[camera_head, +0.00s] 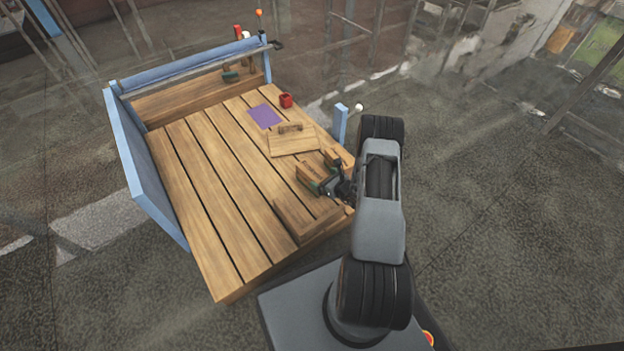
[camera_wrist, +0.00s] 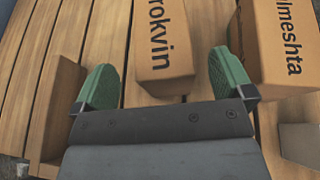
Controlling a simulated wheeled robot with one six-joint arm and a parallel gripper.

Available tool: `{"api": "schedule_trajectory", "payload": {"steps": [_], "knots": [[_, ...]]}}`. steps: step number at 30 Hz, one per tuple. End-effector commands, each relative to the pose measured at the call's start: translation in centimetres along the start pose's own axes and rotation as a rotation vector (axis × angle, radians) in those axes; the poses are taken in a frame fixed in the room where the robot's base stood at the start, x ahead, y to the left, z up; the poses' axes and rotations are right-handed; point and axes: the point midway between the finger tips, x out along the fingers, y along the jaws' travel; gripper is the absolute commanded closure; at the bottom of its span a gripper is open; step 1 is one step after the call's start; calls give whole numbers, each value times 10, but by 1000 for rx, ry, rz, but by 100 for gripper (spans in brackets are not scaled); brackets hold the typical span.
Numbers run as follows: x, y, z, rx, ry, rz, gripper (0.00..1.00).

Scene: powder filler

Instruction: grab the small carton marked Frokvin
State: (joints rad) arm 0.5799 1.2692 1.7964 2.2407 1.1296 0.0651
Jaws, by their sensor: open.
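The small brown carton marked "rokvin" in the visible part of its label (camera_wrist: 164,45) lies on the slatted wooden table, in the upper middle of the wrist view. My gripper (camera_wrist: 163,85) is open, with its green fingertips spread on either side of the carton's near end. The carton is between the fingers' lines and does not look gripped; contact cannot be told. In the head view my gripper (camera_head: 328,188) is low over the table's right side, by small brown boxes, and the label cannot be read there.
A second carton marked "lmeshta" (camera_wrist: 282,45) stands close to the right finger. On the table (camera_head: 205,215) are a purple sheet (camera_head: 264,116), a red cup (camera_head: 286,101) and a wooden board (camera_head: 292,143). The table's left half is clear.

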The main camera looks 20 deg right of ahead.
Motion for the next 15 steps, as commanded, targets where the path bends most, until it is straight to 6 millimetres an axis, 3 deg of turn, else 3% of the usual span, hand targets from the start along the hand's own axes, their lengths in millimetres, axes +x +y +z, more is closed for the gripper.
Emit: {"api": "schedule_trajectory", "payload": {"steps": [9, 15], "knots": [[41, -2, -6, -4, -2, 2, 1], [48, -2, -3, -1, 0, 0, 1]]}}
